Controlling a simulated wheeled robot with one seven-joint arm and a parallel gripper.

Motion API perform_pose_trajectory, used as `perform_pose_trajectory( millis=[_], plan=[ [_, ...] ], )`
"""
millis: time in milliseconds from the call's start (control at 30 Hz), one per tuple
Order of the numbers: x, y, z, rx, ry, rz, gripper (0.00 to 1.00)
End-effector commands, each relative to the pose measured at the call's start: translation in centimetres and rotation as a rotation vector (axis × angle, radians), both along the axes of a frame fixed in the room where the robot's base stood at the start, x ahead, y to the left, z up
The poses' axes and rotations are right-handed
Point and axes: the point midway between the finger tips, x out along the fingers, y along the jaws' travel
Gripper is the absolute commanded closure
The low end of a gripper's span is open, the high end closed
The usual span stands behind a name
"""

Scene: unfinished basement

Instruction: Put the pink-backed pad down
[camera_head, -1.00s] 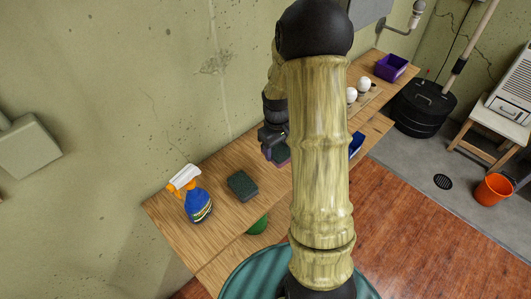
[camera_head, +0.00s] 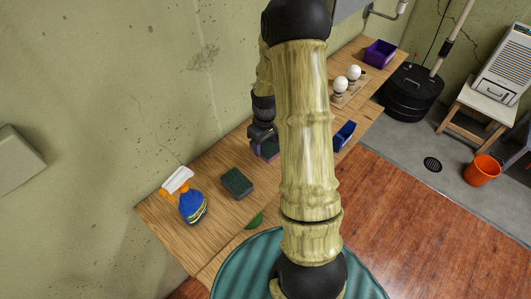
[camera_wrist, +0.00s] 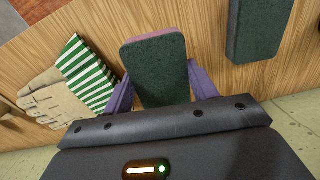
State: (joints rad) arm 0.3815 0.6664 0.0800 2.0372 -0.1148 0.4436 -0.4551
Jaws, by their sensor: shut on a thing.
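The pink-backed pad (camera_wrist: 158,68) is held between the two purple fingers of my gripper (camera_wrist: 160,88) in the wrist view. Its dark green face is toward the camera, and a thin pink edge shows at its far end. In the head view the pad (camera_head: 270,148) shows dark in my gripper (camera_head: 262,138), over the wooden bench (camera_head: 215,223) by the wall. My arm hides part of the bench. I cannot tell whether the pad touches the wood. A second dark green pad (camera_head: 237,183) lies on the bench nearer the spray bottle; it also shows in the wrist view (camera_wrist: 259,28).
A blue spray bottle (camera_head: 190,200) stands at the bench's near end, with a green item (camera_head: 255,220) at the edge. Beyond my arm are a blue bin (camera_head: 344,135), white bulbs (camera_head: 340,87) and a purple bin (camera_head: 380,53). Gloves (camera_wrist: 52,100) and a striped cloth (camera_wrist: 86,72) lie beside my gripper.

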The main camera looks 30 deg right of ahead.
Motion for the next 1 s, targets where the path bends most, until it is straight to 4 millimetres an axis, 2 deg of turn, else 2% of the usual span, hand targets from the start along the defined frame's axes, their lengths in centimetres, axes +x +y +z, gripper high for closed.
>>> perform_pose_trajectory(
  millis=[100,433,633,733,1000],
  plan=[
    [0.0,-0.1,-1.0,0.000,0.001,-0.001,0.61],
    [0.1,0.3,-1.4,-0.001,0.000,0.008,0.61],
    [0.0,0.4,-3.8,0.001,0.003,0.009,0.61],
    [0.0,0.3,-4.5,0.001,0.002,0.006,0.61],
    [0.1,0.1,-4.9,-0.001,-0.001,0.003,0.61]
  ],
)
